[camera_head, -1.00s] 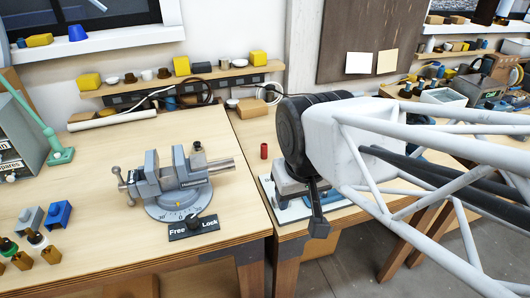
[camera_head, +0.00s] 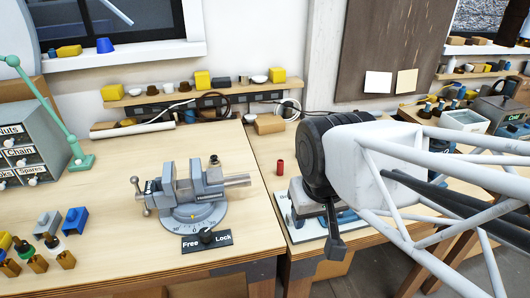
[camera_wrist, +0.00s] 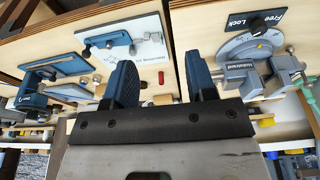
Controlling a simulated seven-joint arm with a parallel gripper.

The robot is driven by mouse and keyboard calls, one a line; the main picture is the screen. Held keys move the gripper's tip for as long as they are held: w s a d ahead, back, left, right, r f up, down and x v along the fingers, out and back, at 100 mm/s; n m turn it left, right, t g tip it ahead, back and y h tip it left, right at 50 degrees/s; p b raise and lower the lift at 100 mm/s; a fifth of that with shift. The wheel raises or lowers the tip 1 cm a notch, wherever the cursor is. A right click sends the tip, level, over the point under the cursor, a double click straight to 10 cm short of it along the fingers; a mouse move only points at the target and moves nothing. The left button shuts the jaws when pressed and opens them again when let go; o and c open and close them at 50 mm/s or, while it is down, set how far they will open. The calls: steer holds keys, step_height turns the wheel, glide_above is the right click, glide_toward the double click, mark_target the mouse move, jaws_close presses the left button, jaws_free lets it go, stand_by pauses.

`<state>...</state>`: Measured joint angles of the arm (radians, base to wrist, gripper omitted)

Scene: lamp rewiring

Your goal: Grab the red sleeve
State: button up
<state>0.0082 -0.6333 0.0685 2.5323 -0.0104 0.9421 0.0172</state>
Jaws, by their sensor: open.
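The red sleeve (camera_head: 280,167) is a small red cylinder standing upright on the right-hand bench, near its left edge. It also shows in the wrist view (camera_wrist: 161,73), seen in the gap between the two fingers but farther off. My gripper (camera_wrist: 161,82) is open, with dark blue fingers and nothing between them. In the head view my gripper is right of the sleeve and mostly hidden by my wrist; a dark finger-like part points down. The sleeve is not touched by the fingers.
A grey vise (camera_head: 191,190) stands on the left bench, with a Free/Lock plate (camera_head: 207,240) before it. A white board with blue fixtures (camera_wrist: 146,50) lies by my gripper. Bare bench surrounds the sleeve's left side.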

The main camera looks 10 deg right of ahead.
stand_by(0.3)
steer(key=shift+o, duration=0.6)
steer(key=m+t+y, duration=0.1)
steer(key=m+y, duration=1)
steer(key=m, duration=0.7)
glide_above(280, 168)
steer(key=s, duration=0.8)
step_height(280, 168, down, 14)
steer(key=w+d+f+m+t, duration=0.1)
steer(key=w+m, duration=0.1)
steer(key=w+d+f+m+t, duration=0.1)
steer(key=w+d+f, duration=0.1)
steer(key=w+d+f+m+t+y, duration=0.1)
steer(key=w+d+f+m, duration=0.1)
steer(key=shift+w+d+f+m, duration=0.15)
steer(key=shift+w+f+m, duration=0.1)
steer(key=shift+m, duration=0.05)
